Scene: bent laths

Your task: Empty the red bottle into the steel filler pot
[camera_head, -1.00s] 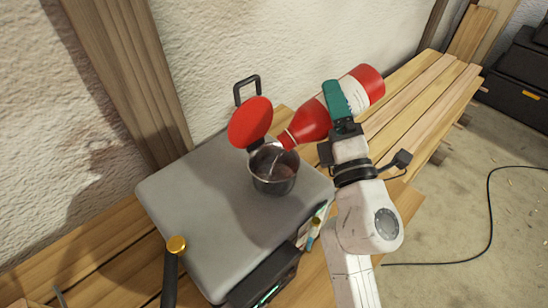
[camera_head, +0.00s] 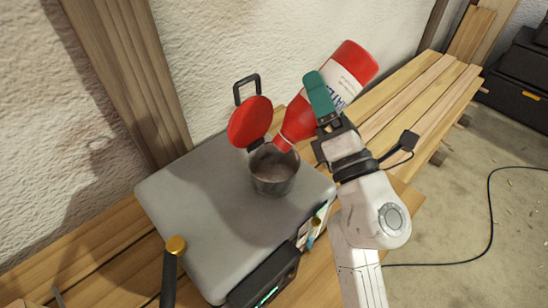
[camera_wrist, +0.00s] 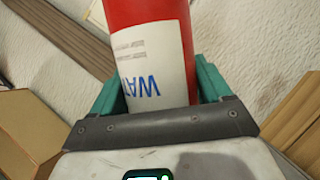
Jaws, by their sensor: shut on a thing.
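The red bottle (camera_head: 352,65) has a white label and is tilted neck-down to the left. Its neck is at the rim of the steel filler pot (camera_head: 272,181), over the opening. The pot stands upright on a grey flat surface (camera_head: 205,200), with its red lid (camera_head: 250,121) swung open. My gripper (camera_head: 322,98) is shut around the bottle's middle. In the wrist view the bottle (camera_wrist: 150,35) sits between the teal fingers of my gripper (camera_wrist: 158,92), with blue letters on its label. The bottle's mouth is mostly hidden at the pot, and no stream is clearly seen.
A black handle with a brass end (camera_head: 175,246) rises at the front left. A dark device with a green display (camera_head: 265,284) is at the front edge. Wooden laths (camera_head: 420,95) lie to the right, a rough white wall (camera_head: 205,40) stands behind. A black cable (camera_head: 490,215) lies on the floor.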

